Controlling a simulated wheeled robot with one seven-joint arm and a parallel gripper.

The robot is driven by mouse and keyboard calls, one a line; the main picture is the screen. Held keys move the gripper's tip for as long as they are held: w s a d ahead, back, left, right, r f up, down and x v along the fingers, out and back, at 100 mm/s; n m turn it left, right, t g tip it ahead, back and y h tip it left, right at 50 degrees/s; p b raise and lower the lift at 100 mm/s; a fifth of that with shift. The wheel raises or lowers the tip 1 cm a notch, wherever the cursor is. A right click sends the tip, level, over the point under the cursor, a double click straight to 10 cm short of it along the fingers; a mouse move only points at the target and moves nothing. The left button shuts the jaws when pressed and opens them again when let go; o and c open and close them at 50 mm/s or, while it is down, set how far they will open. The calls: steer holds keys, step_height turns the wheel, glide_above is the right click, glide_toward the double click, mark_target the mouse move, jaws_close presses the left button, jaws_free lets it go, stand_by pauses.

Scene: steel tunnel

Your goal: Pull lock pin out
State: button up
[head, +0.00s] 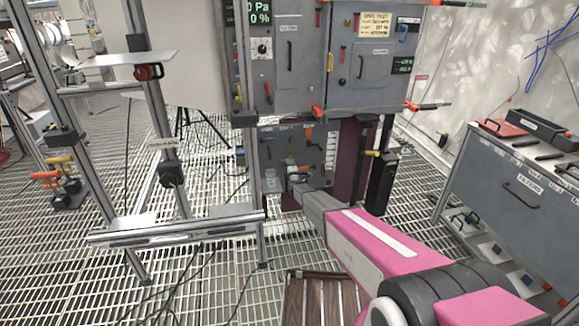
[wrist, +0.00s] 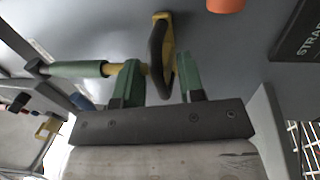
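My gripper (wrist: 160,78) has two green fingers spread apart near a grey panel face. It also shows small in the head view (head: 294,172), at the lower panel (head: 310,148). A black-and-yellow handle (wrist: 161,55) stands out from the panel, and its lower end lies between the fingers in the wrist view. I see no clear grip on it. A green rod with a yellow section (wrist: 82,68) runs sideways, passing by the left finger. I cannot tell for sure which of these is the lock pin. In the head view my gripper hides part of the panel there.
An orange round part (wrist: 226,5) and a dark labelled plate (wrist: 304,32) are near the fingers. In the head view, grey cabinets (head: 286,65) stand above, a metal frame (head: 175,232) is at left and a drawer cabinet (head: 510,190) at right. The floor is open grating.

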jaws_close()
steer(key=shift+f, duration=1.8)
jaws_free()
steer(key=v, duration=1.1)
